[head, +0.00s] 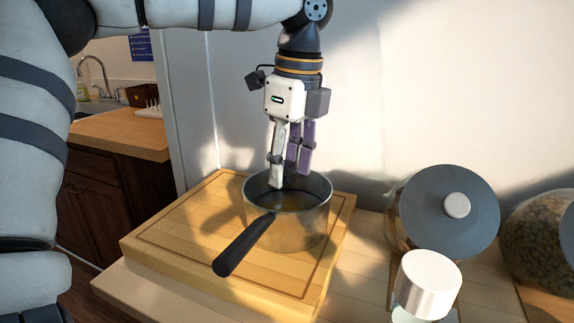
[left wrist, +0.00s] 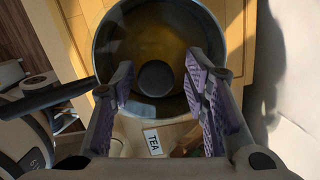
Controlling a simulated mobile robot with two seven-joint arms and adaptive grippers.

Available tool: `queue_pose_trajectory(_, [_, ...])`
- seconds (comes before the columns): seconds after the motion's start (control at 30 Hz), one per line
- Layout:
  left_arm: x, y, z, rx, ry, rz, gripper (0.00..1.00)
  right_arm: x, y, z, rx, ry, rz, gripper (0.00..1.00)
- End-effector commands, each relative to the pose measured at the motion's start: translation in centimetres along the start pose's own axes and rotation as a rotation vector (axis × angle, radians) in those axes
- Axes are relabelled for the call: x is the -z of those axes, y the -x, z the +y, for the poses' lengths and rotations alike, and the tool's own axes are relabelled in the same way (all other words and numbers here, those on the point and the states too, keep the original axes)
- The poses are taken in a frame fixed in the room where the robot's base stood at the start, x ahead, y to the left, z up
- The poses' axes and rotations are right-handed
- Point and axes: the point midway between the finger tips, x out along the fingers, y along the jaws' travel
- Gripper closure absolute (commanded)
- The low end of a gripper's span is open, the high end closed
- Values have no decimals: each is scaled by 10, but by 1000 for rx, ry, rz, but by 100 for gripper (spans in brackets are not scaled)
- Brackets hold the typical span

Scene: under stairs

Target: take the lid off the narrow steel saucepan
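The narrow steel saucepan (head: 302,232) stands upright on a wooden cutting board, its black handle (head: 245,243) toward the front left. In the left wrist view the saucepan's rim (left wrist: 99,50) encircles an amber surface with a dark round knob-like shape (left wrist: 156,78) in its middle. I cannot tell clearly whether this is a see-through lid with its knob. My left gripper (head: 290,181) points down over the saucepan, fingertips near rim height. In the left wrist view its open fingers (left wrist: 158,90) stand apart on either side of the dark shape, holding nothing. My right gripper is not in view.
The cutting board (head: 190,233) has free room left of the saucepan. At the right stand a jar with a grey lid (head: 432,198), a white-capped jar (head: 428,278) and a filled glass jar (head: 537,240). A white wall (head: 440,90) rises close behind.

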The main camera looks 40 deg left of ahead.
Motion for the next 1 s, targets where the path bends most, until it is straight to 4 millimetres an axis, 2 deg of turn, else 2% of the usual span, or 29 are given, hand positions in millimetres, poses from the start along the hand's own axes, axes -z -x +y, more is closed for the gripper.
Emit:
queue_pose_trajectory(0.03, [0,-6,1,-19,-3,-3,88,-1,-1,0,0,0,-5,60])
queue_pose_trajectory(0.1, [0,-8,2,-23,-3,-4,100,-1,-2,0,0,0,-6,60])
queue_pose_trajectory(0.27, [0,-10,2,-29,-3,-5,100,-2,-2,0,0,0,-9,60])
queue_pose_trajectory(0.3, [0,-10,2,-30,-3,-5,84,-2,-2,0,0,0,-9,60])
queue_pose_trajectory(0.37, [0,-11,2,-32,-3,-6,98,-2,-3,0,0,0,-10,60])
queue_pose_trajectory(0.4, [0,-12,2,-33,-3,-6,100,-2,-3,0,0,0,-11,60])
queue_pose_trajectory(0.67, [0,-12,2,-39,-4,-7,100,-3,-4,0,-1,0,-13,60])
queue_pose_trajectory(1.0, [-2,5,1,-31,-3,-8,100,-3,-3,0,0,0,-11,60])
